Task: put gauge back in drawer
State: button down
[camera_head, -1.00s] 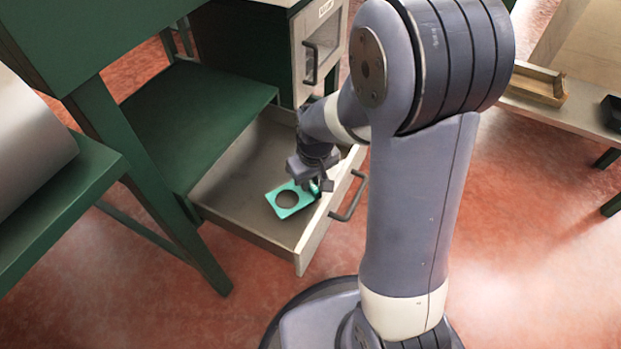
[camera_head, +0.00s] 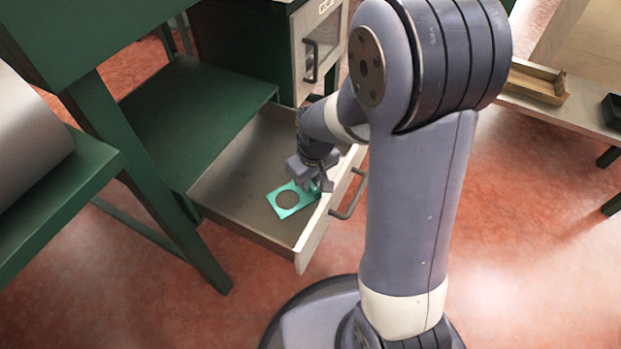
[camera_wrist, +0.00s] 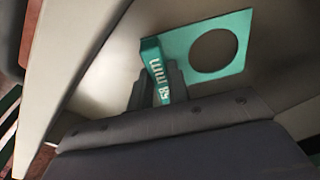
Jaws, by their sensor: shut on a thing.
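The gauge is a flat teal plate with a large round hole (camera_head: 283,212) and a narrow handle with white lettering. In the wrist view the gauge (camera_wrist: 183,45) has its handle between my gripper's fingers (camera_wrist: 158,88). My gripper (camera_head: 320,186) is shut on the handle, inside the open drawer near its front. The drawer (camera_head: 236,194) is pulled out below the green cabinet, and its front panel (camera_head: 318,232) has a dark handle. The gauge is at or just above the drawer floor; I cannot tell whether it touches.
A closed compartment door (camera_head: 318,50) is above the drawer. A green shelf (camera_head: 195,110) and green legs stand left of the drawer. A bench at the right holds a wooden tray (camera_head: 537,82) and a dark box (camera_head: 612,110). The rest of the drawer floor is bare.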

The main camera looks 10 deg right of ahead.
jog(key=shift+f, duration=0.15)
jog(key=c, duration=0.9)
grip_release()
jog(key=shift+o, duration=0.2)
jog(key=shift+r+p, duration=3.4)
jog(key=shift+r, duration=0.65)
jog(key=shift+f, duration=0.15)
notch_tip(320, 180, down, 7)
jog(key=b, duration=0.6)
jog(key=shift+r, duration=0.25)
